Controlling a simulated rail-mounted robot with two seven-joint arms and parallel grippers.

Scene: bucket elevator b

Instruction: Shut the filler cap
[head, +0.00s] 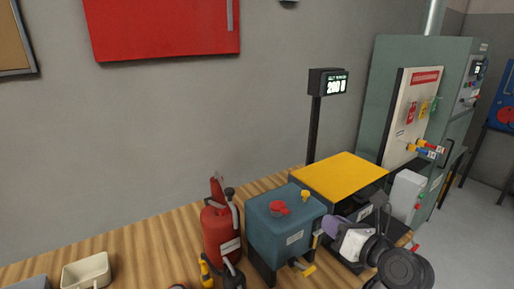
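A blue-green tank (285,236) stands on the wooden bench, with a white label and a yellow tap handle low on its front right. A red cap (279,208) is on its top; I cannot tell whether it is seated or hinged up. My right gripper is not in view.
A red canister (220,236) stands close left of the tank, with yellow and black tools in front. A yellow-topped stand (340,176) and a display post (316,130) are behind right. A beige tray (87,272) lies left. The bench between tray and canister is mostly clear.

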